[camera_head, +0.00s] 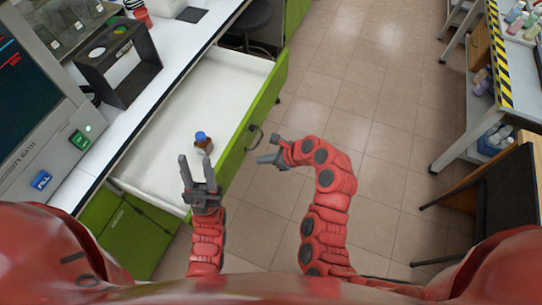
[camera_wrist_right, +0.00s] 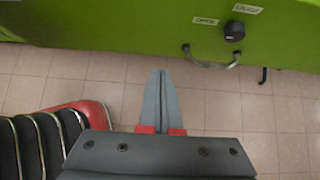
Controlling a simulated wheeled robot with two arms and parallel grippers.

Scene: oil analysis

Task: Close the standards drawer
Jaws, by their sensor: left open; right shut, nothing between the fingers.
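The drawer (camera_head: 238,88) with a white inside and a green front stands pulled out from the bench in the head view. Its green front (camera_wrist_right: 130,25) also shows in the right wrist view, with a curved metal handle (camera_wrist_right: 212,60), a dark round knob and two labels. A small brown bottle with a blue cap (camera_head: 203,143) stands in the drawer. My left gripper (camera_head: 197,170) is open and empty, over the drawer's near end. My right gripper (camera_head: 268,152) is shut and empty, outside the drawer front near the handle (camera_head: 254,137) and apart from it in the wrist view (camera_wrist_right: 161,75).
A bench (camera_head: 180,45) with a dark stand and a machine with a screen (camera_head: 25,100) lies on the left. The tiled floor between is clear.

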